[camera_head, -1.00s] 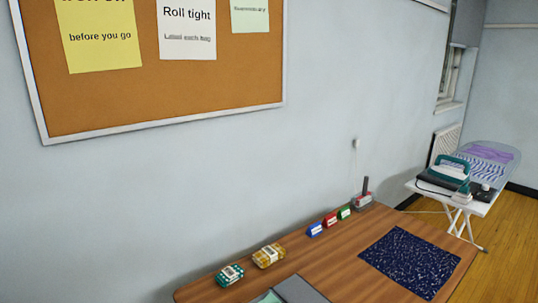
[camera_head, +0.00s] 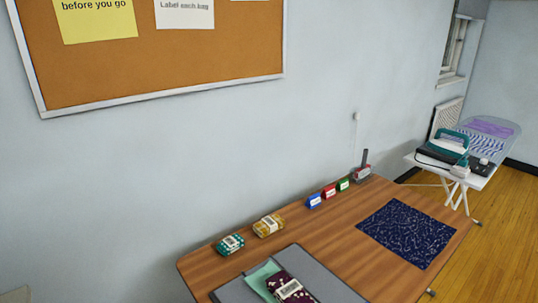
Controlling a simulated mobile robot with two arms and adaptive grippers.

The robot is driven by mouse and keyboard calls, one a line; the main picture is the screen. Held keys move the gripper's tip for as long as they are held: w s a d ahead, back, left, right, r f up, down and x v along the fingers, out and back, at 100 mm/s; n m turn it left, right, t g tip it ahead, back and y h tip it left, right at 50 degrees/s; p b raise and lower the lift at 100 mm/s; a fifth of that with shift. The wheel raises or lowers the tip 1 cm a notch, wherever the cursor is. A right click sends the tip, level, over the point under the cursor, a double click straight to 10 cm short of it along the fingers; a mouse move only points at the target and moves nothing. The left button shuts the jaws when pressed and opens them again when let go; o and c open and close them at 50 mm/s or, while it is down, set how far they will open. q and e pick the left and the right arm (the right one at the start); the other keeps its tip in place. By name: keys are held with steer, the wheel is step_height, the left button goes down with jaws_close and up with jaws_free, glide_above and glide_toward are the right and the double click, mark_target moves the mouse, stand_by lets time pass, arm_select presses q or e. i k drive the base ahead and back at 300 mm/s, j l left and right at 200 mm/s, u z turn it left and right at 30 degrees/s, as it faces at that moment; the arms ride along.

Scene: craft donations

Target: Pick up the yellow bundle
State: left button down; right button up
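The yellow bundle (camera_head: 269,226) is a small mustard-yellow patterned roll with a pale label. It lies near the back edge of the wooden table (camera_head: 340,222), close to the wall. A teal patterned bundle (camera_head: 230,244) lies just to its left. Neither of my grippers shows in the head view, so nothing is seen touching the yellow bundle.
A grey mat (camera_head: 331,284) with a mint cloth (camera_head: 258,281) and a dark maroon bundle (camera_head: 281,284) lies at the front. Blue (camera_head: 314,201), red (camera_head: 329,192) and green (camera_head: 343,185) blocks stand along the back. A navy speckled cloth (camera_head: 406,233) lies right. An ironing board (camera_head: 466,179) stands beyond.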

mark_target(268, 224)
steer(key=i+j+z, duration=0.15)
steer(key=z, duration=0.8)
steer(key=i+j+z, duration=0.15)
steer(key=j+z, duration=0.15)
steer(key=j, duration=0.15)
steer(key=i+j+z, duration=0.1)
steer(key=j+z, duration=0.2)
steer(key=j, duration=0.2)
steer(key=j+z, duration=0.25)
steer(key=j, duration=0.25)
steer(key=i, duration=0.05)
